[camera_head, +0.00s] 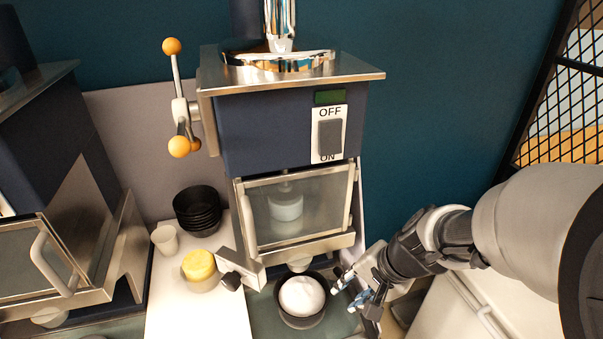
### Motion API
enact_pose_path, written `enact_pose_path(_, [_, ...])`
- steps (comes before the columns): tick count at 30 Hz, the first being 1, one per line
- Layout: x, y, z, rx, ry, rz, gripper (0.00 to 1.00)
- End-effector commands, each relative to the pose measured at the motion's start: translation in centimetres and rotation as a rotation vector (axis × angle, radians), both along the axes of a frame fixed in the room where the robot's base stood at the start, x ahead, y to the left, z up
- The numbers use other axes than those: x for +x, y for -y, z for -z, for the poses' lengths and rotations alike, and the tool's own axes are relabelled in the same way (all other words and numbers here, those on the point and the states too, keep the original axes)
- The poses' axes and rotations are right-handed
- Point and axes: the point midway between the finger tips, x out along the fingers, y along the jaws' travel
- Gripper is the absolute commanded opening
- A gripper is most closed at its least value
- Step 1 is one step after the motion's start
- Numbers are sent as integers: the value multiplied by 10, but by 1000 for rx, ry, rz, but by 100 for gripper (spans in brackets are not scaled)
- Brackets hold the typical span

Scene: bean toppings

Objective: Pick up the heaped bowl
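The heaped bowl (301,299) is a dark bowl filled with a white mound, sitting under the spout of the blue and steel machine (285,120). My gripper (345,293) is just to the right of the bowl, with its fingertips pointing left toward the rim. The two fingers appear spread apart with nothing between them. I cannot tell whether a fingertip touches the rim.
A stack of black bowls (197,210), a pale cup (165,239) and a container with yellow contents (199,266) stand left on a white surface (175,315). A second machine (60,190) is at far left. The machine's side panel (362,240) is close to my gripper.

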Motion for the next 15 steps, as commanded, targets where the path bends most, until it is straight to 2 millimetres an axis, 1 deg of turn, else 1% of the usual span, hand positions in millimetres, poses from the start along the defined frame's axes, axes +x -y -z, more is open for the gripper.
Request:
enact_pose_path(1, [1, -3, 11, 1, -5, -3, 29])
enact_pose_path(9, [17, -21, 67, -2, -5, -6, 29])
enact_pose_path(12, [23, -27, 85, -1, -4, -4, 29])
enact_pose_path(15, [27, -32, 98, -1, -3, -5, 29])
